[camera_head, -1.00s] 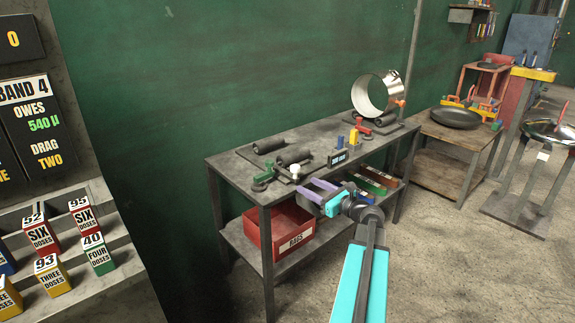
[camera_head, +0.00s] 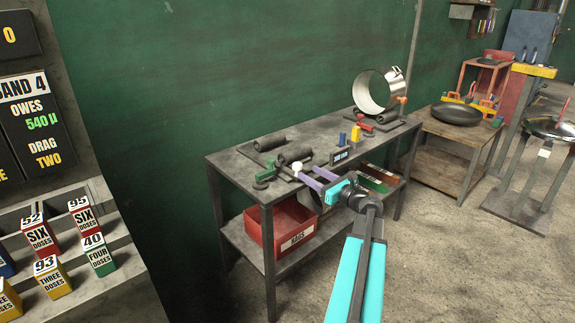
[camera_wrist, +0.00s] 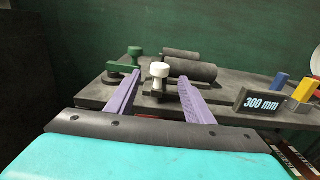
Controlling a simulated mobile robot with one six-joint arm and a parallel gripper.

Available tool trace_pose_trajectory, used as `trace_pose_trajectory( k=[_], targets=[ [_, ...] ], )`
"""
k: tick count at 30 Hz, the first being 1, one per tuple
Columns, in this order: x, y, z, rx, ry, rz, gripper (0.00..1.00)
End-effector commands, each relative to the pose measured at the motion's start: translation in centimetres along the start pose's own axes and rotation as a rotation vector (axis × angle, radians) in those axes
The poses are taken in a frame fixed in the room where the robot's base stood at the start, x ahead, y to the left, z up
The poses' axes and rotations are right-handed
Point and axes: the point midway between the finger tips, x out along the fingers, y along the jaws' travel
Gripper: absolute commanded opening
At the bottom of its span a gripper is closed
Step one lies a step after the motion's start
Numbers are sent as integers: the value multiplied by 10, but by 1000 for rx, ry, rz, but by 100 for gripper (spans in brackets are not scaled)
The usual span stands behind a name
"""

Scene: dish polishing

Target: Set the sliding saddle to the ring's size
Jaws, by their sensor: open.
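The sliding saddle appears to be the piece with two dark rollers (camera_head: 294,155) on the left part of the bench. A white knob (camera_head: 296,168) stands on its near side, and a green-topped clamp or knob (camera_head: 267,173) stands to its left. My gripper (camera_head: 307,174) is open and empty at the bench's front edge. In the wrist view the white knob (camera_wrist: 158,70) shows between the two purple fingers; I cannot tell whether they touch it. The shiny steel ring (camera_head: 362,95) stands upright at the bench's right end. A small display (camera_wrist: 264,103) reads 300 mm.
Blue and yellow blocks (camera_wrist: 279,82) stand beside the display. A wooden table with a dark pan (camera_head: 457,114) stands to the right. Open floor lies in front.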

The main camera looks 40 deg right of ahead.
Motion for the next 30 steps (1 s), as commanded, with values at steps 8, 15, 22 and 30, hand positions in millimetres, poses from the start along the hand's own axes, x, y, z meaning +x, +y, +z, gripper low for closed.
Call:
trace_pose_trajectory(
  k=[8, 15, 22, 30],
  targets=[
    [39, -1, 0, 0, 0, 2, 48],
    [73, -2, 0, 0, 0, 0, 48],
    [102, -2, 0, 0, -1, -1, 48],
    [118, -2, 0, 0, -1, -3, 48]
  ],
)
